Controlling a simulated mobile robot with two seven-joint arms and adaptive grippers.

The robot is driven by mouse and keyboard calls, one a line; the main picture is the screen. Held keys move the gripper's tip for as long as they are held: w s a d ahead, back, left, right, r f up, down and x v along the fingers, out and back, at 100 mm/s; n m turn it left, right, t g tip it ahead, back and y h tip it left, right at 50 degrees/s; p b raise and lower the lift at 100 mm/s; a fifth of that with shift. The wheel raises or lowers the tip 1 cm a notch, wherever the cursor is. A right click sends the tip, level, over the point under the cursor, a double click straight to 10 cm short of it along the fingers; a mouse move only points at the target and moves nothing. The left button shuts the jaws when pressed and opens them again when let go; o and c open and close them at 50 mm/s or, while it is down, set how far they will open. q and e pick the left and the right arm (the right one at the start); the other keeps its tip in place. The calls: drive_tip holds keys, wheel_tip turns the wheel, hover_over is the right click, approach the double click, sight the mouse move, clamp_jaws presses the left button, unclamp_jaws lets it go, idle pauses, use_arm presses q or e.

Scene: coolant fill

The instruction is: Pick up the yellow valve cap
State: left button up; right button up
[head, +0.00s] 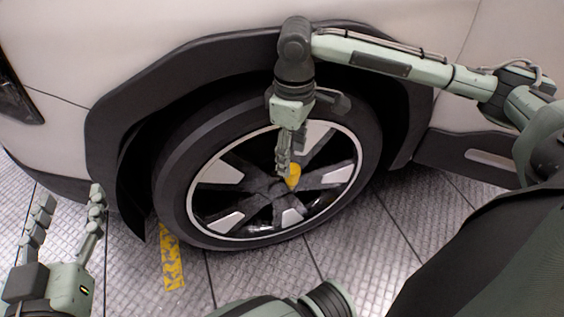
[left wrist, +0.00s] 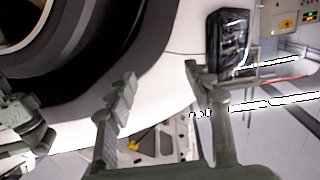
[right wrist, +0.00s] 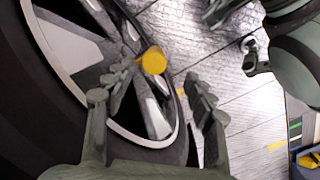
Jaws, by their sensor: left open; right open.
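The yellow valve cap (head: 293,176) shows against the spokes of the car wheel (head: 172,180), right of the hub. My right gripper (head: 284,160) is open just above and left of it in the head view. In the right wrist view the cap (right wrist: 153,61) appears near the tip of the left finger, with the open right gripper (right wrist: 160,80) around that area; I cannot tell whether they touch. My left gripper (head: 70,208) is open and empty, low at the left, away from the wheel. The left wrist view also shows its open fingers (left wrist: 160,77).
The black wheel arch (head: 105,125) and white car body (head: 130,35) surround the wheel closely. A yellow floor marking (head: 172,262) lies below it on the patterned floor (head: 400,220).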

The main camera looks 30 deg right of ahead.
sight(293, 168)
drive_tip(key=shift+f, duration=0.75)
drive_tip(key=f, duration=0.1)
drive_tip(key=f+b, duration=0.2)
drive_tip(key=f, duration=0.1)
drive_tip(key=shift+w+d+f, duration=0.1)
drive_tip(key=shift+w+d, duration=0.1)
drive_tip(key=shift+d, duration=0.15)
drive_tip(key=shift+f, duration=0.25)
use_arm(q)
wheel_tip(293, 168, up, 9)
drive_tip(key=s+d+t+h, duration=0.2)
drive_tip(key=t, duration=0.3)
drive_tip(key=shift+d+r+h, duration=0.15)
drive_tip(key=shift+d+h, duration=0.05)
drive_tip(key=shift+h, duration=0.2)
use_arm(e)
drive_tip(key=c, duration=0.9)
